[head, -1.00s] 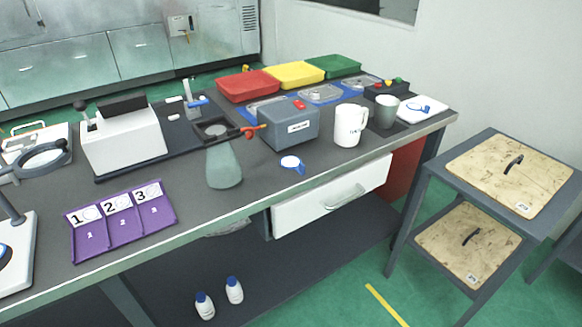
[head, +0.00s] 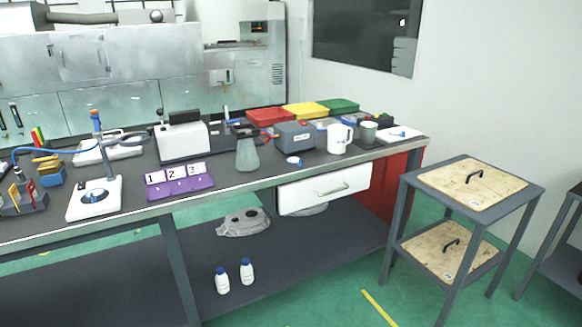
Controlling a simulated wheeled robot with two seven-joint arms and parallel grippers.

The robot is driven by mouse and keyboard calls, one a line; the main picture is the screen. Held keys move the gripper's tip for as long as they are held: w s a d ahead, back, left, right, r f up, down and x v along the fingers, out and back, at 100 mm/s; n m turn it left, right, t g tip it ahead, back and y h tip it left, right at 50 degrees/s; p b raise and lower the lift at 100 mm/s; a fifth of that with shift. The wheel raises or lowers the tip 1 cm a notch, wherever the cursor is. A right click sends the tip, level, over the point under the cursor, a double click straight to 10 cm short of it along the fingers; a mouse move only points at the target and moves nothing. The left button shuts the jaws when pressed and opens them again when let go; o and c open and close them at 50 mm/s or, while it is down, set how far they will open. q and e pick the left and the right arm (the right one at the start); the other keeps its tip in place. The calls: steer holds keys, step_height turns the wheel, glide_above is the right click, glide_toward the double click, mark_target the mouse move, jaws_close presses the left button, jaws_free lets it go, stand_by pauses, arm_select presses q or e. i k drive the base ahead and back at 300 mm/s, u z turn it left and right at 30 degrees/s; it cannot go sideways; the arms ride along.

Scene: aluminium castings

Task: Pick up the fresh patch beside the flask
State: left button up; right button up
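A grey-green conical flask (head: 247,155) stands upright near the front edge of the bench, left of a blue-grey box. A small round white piece with a blue edge or tab (head: 293,161) lies flat on the bench just right of the flask, apart from it. It may be the patch; it is too small to tell for certain. Neither of my grippers is in view.
The grey bench (head: 225,197) also carries a purple numbered tray (head: 180,193) left of the flask, a blue-grey box (head: 295,135) behind the white piece, and a white mug (head: 338,138) to the right. A white drawer (head: 325,190) hangs below. Green floor lies in front.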

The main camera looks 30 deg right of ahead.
mark_target(293, 160)
steer(key=z, duration=0.95)
steer(key=i, duration=1.55)
steer(key=u, duration=0.5)
